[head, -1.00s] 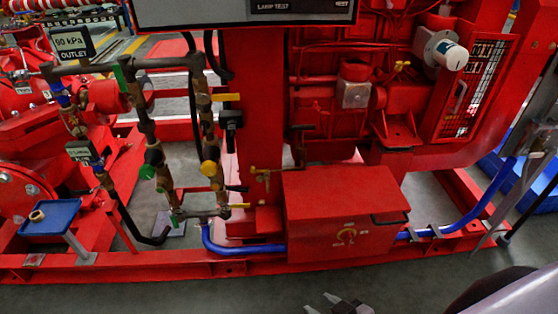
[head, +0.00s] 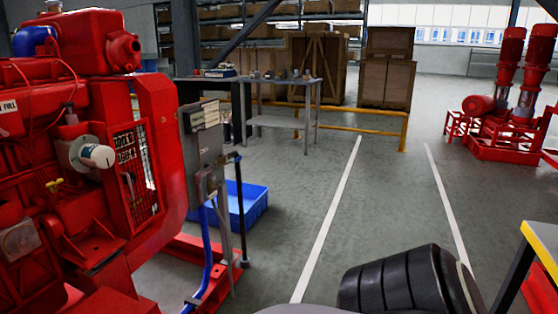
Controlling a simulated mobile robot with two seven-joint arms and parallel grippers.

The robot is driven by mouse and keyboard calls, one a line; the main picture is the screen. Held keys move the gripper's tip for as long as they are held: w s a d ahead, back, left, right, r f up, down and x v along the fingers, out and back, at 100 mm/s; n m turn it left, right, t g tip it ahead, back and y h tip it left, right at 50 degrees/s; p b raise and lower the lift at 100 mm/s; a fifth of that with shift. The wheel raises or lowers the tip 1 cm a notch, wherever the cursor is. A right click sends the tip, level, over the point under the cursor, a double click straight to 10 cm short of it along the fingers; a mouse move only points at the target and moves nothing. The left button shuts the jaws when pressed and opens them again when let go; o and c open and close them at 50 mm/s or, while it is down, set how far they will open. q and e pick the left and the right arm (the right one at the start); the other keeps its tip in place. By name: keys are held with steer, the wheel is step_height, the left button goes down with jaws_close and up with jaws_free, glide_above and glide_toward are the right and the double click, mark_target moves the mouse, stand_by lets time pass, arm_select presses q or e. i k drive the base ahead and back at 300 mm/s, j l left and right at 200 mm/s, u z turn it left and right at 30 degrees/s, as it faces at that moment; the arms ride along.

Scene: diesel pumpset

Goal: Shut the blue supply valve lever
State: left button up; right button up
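A grey upright stand (head: 205,150) with a label plate stands at the right end of the red pumpset. A blue hose (head: 208,260) runs up to a small brass-coloured valve (head: 211,184) on this stand. A small blue part (head: 234,157) at the stand's right side, on top of a dark post, may be the blue supply valve lever; it is too small to tell its position for sure. Neither of my grippers is in view. A part of my own arm shows at the bottom right.
The red engine (head: 70,150) fills the left side. A blue tray (head: 247,204) lies on the floor behind the stand. A grey workbench (head: 285,85), wooden crates (head: 385,80) and a yellow rail (head: 405,128) stand behind. The grey floor at centre right is clear.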

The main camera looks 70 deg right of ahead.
mark_target(239, 158)
steer(key=z, duration=1.9)
